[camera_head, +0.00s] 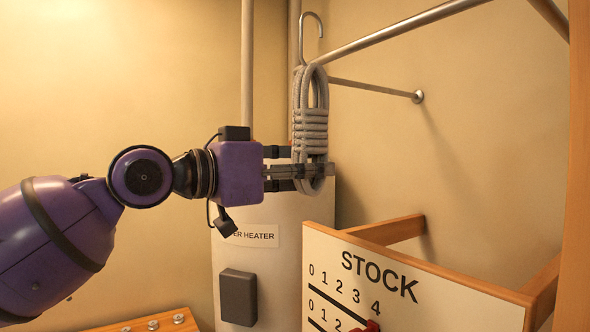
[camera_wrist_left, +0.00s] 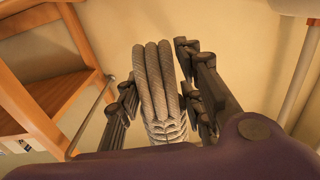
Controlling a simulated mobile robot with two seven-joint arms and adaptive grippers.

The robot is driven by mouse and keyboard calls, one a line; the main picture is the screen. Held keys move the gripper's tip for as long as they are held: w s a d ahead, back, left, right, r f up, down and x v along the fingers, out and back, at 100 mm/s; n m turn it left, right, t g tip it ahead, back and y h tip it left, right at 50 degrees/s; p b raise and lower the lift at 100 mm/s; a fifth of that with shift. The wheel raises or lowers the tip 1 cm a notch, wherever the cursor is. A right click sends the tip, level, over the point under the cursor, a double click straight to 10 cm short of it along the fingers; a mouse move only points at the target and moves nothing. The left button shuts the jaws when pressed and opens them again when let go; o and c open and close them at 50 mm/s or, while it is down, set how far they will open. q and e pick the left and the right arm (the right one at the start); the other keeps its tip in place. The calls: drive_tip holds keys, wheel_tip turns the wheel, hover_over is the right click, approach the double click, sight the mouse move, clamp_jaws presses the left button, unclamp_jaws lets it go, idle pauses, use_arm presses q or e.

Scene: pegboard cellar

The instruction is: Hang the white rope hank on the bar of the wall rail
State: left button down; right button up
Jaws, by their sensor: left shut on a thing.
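The white rope hank (camera_head: 310,120) hangs upright in the head view, with several wraps round its middle and a metal hook (camera_head: 312,35) above its top. My left gripper (camera_head: 312,170) is shut on the lower part of the hank. The hank also shows between the fingers in the left wrist view (camera_wrist_left: 158,90). The bar of the wall rail (camera_head: 390,35) runs from upper right to the hank's top, below the hook's curve. I cannot tell whether the hook is over the bar or only in front of it. My right gripper is not in view.
A thin wall strut (camera_head: 375,88) joins the rail to the wall at a round plate. A water heater (camera_head: 270,265) stands behind the gripper. A STOCK board (camera_head: 400,290) with a wooden frame stands below the rail at the right. The wall between them is bare.

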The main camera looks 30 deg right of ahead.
use_arm(q)
drive_tip(key=shift+w+d, duration=0.1)
drive_tip(key=shift+d, duration=1.3)
drive_tip(key=f, duration=0.1)
drive_tip(key=d+f, duration=0.2)
drive_tip(key=shift+w+f, duration=0.1)
drive_tip(key=shift+f, duration=0.3)
